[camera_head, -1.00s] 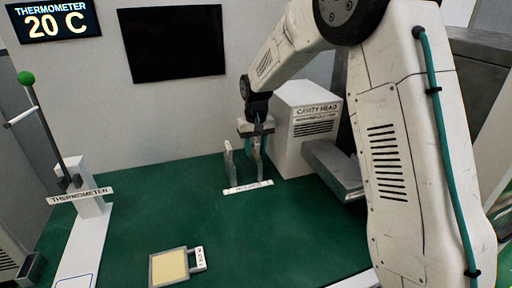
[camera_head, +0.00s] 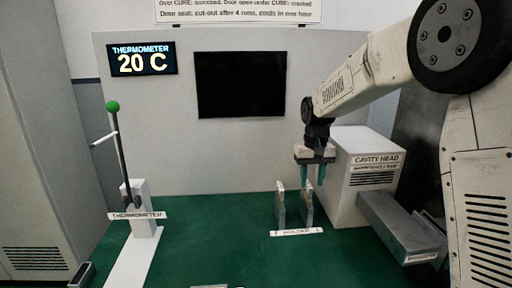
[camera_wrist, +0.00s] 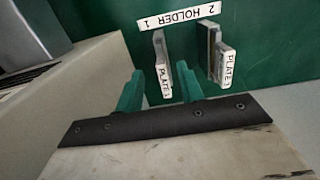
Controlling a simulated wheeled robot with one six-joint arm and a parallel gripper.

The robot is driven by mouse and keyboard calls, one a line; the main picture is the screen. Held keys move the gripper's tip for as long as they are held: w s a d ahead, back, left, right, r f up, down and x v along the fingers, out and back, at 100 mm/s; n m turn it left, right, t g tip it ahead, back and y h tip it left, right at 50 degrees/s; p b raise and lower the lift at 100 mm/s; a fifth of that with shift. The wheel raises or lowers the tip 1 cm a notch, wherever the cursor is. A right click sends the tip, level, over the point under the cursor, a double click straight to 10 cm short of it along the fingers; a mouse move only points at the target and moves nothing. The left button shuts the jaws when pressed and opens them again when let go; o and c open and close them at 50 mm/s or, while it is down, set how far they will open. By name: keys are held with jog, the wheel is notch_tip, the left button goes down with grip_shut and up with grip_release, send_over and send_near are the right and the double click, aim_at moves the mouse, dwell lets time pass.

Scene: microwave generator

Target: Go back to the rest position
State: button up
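My gripper (camera_head: 311,176) is above the plate holder, beside the cavity head box. Its two teal fingers (camera_wrist: 131,94) stand apart with nothing between them, so it is open and empty. Two thin upright plates stand in the holder below it: a left one (camera_head: 280,204) and a right one (camera_head: 307,203). In the wrist view their labelled ends show, one plate (camera_wrist: 164,80) in line with the gap between the fingers and the other (camera_wrist: 222,62) to the right. The holder label (camera_head: 297,232) lies in front of them.
The cavity head box (camera_head: 362,180) stands close right of my gripper, with a grey block (camera_head: 402,225) jutting forward. A thermometer stand with a green-tipped lever (camera_head: 113,106) is at left. A dark screen (camera_head: 241,85) hangs behind. The green table (camera_head: 215,230) between is clear.

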jog(key=s+d+r, duration=0.1)
jog(key=s+r, duration=0.1)
jog(key=s, duration=1.1)
jog(key=s+d+r+t, duration=0.1)
jog(key=s+r, duration=0.2)
jog(key=s, duration=1)
jog(key=s+d+r, duration=0.1)
jog(key=s+r, duration=0.1)
jog(key=s, duration=1.1)
jog(key=shift+s+r+t, duration=0.3)
jog(key=shift+t, duration=0.1)
jog(key=shift+s+d, duration=0.1)
